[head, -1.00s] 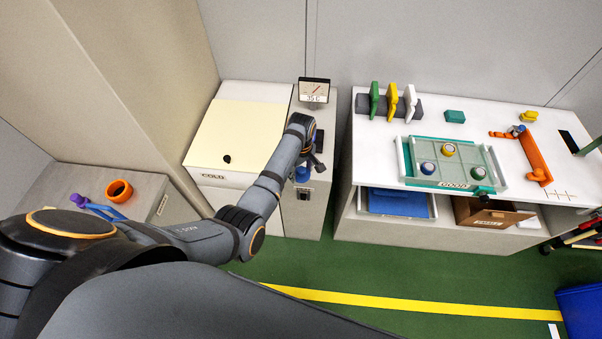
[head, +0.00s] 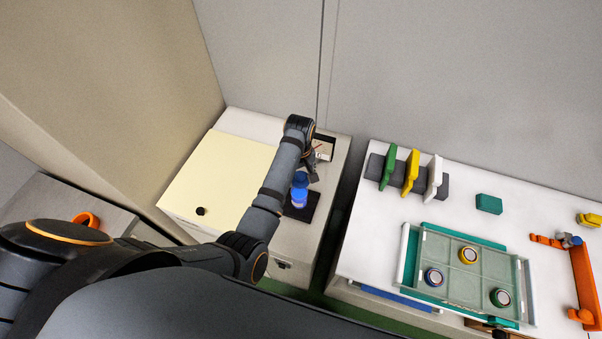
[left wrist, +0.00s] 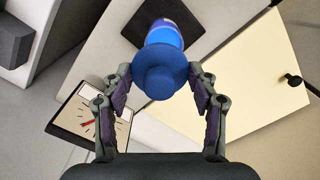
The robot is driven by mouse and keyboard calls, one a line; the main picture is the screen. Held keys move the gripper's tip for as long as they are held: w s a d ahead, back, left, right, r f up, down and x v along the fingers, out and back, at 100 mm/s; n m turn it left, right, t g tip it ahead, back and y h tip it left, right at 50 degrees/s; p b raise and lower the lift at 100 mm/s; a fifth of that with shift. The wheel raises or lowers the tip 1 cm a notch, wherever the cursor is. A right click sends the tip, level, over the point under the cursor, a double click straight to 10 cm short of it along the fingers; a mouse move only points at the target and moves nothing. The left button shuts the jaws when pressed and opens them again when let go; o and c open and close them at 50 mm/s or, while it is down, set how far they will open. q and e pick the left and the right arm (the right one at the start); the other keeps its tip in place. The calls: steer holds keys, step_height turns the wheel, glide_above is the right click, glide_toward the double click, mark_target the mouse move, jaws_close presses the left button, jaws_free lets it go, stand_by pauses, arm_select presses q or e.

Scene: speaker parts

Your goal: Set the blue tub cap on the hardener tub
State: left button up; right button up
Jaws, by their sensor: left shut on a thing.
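The blue tub cap (head: 300,179) is between the fingers of my left gripper (head: 310,172), over the right-hand cabinet section. In the left wrist view the round, knobbed cap (left wrist: 162,76) sits between the two fingertips (left wrist: 161,84), which are shut on it. The brighter blue hardener tub (left wrist: 166,36) is directly beyond the cap, in line with it. In the head view the tub (head: 298,199) appears over a black pad (head: 307,210). Cap and tub look touching or nearly so; I cannot tell whether the cap is seated. My right gripper is not in view.
A dial gauge (head: 323,147) stands just behind the gripper. A cream lid (head: 215,185) lies left of the pad. Across a gap to the right, a white bench holds a clear-walled tray (head: 465,298) with several round pieces and a rack of coloured parts (head: 411,172).

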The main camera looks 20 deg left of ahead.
mark_target(299, 184)
arm_select(q)
steer(key=shift+s+a+r, duration=0.15)
steer(key=shift+s+a, duration=0.05)
steer(key=shift+s, duration=0.3)
steer(key=shift+w+d+f, duration=0.1)
steer(key=shift+w+f, duration=0.1)
steer(key=shift+f, duration=0.35)
steer(key=shift+f+b, duration=0.65)
steer(key=shift+f, duration=0.1)
steer(key=shift+f+b, duration=0.4)
steer(key=shift+f, duration=0.95)
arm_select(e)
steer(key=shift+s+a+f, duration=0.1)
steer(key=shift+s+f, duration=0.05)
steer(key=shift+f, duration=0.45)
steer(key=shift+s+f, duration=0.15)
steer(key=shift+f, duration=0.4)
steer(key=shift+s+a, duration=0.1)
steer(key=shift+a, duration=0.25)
arm_select(q)
steer(key=shift+f+b, duration=0.55)
steer(key=shift+f, duration=0.3)
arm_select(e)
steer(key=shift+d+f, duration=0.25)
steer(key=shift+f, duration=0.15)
arm_select(q)
steer(key=o, duration=1)
